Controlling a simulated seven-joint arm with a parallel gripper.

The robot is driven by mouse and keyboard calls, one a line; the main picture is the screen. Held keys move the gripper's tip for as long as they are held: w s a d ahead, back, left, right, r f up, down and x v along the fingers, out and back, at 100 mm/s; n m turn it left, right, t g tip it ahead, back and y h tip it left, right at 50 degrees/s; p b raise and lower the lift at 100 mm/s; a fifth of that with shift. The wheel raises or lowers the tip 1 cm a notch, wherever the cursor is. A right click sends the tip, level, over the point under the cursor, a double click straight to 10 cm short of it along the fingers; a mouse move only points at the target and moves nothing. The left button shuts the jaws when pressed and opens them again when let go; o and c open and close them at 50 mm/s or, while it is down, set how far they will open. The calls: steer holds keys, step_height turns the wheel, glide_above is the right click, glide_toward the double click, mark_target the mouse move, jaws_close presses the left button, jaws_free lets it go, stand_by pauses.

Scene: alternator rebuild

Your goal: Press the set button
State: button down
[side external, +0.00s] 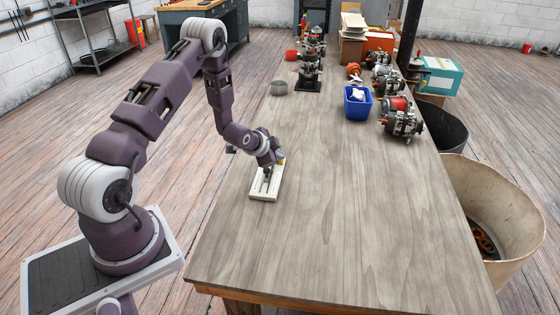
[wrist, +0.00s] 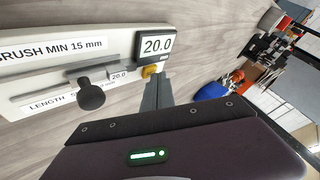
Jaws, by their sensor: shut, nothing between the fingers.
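A pale gauge block (side external: 264,190) lies on the near left part of the wooden bench. In the wrist view the gauge (wrist: 100,47) has a display (wrist: 157,44) reading 20.0, a "BRUSH MIN 15 mm" label, a "LENGTH" label and a round black knob (wrist: 91,95). A small yellow button (wrist: 150,70) sits just below the display; I read no marking on it. My gripper (side external: 268,173) is shut and empty, pointing down over the gauge. In the wrist view its fingertips (wrist: 158,80) are right beside the yellow button. I cannot tell whether they touch it.
The wooden bench (side external: 330,210) is clear to the right of the gauge and in front of it. Large tubs stand beyond the right edge.

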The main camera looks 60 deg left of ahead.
steer(key=shift+r, duration=0.75)
steer(key=shift+r, duration=2.5)
steer(key=s+d+r+n+g, duration=0.1)
steer(key=s+d+r, duration=0.3)
steer(key=d+r, duration=0.45)
steer(key=s+d+r+n, duration=0.1)
steer(key=s+d+r, duration=0.35)
steer(key=r, duration=0.75)
steer(key=s+d+r+n+g+h, duration=0.1)
steer(key=s+d, duration=0.5)
steer(key=s, duration=0.6)
steer(key=s+d+r+n+g+h, duration=0.1)
steer(key=s+d+r+h, duration=0.1)
steer(key=s+d, duration=0.4)
steer(key=s+r, duration=0.1)
steer(key=s, duration=0.4)
steer(key=shift+s+d+r+n, duration=0.15)
steer(key=shift+s+d+n, duration=0.25)
